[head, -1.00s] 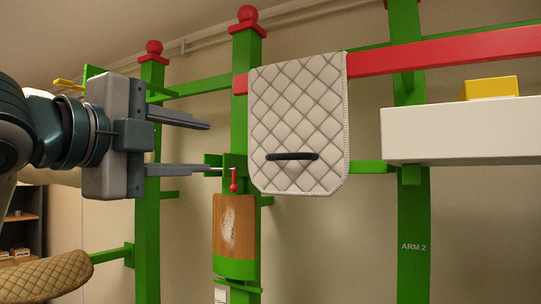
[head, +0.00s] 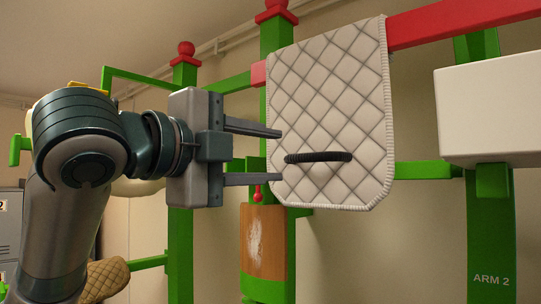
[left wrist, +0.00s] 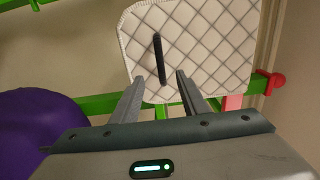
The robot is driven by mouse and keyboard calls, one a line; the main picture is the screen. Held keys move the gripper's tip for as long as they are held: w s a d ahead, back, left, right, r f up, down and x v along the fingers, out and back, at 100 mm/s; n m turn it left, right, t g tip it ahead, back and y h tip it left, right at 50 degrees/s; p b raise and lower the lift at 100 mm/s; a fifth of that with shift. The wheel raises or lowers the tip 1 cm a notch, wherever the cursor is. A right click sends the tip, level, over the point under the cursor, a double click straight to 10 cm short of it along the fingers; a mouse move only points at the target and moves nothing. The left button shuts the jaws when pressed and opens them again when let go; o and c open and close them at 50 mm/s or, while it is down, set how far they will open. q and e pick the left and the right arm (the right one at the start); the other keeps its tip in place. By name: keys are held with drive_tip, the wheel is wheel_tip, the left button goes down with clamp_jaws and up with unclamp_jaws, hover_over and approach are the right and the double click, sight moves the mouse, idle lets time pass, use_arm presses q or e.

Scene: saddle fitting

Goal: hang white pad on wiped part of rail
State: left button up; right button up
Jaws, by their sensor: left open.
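The white quilted pad (head: 330,105) hangs over the red rail (head: 455,22) near the rail's left end. A black handle (head: 318,157) sits on the pad's front face; it also shows in the left wrist view (left wrist: 159,60). My left gripper (head: 278,156) is open, with its fingers pointing at the pad's left side and its tips close to the handle's left end. In the left wrist view the handle lies just beyond the gap between the fingers (left wrist: 158,82). I cannot tell whether the fingertips touch the pad. My right gripper is not in view.
Green posts (head: 180,230) stand left of and behind the pad. A wooden board (head: 264,240) with a pale smear and a small red peg (head: 257,193) are below it. A white box (head: 490,110) is at right. A purple object (left wrist: 40,130) shows in the left wrist view.

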sight(305, 157)
use_arm(q)
drive_tip(key=shift+p+x, duration=1.6)
drive_tip(key=shift+x, duration=4.25)
clamp_jaws()
drive_tip(key=shift+r, duration=0.1)
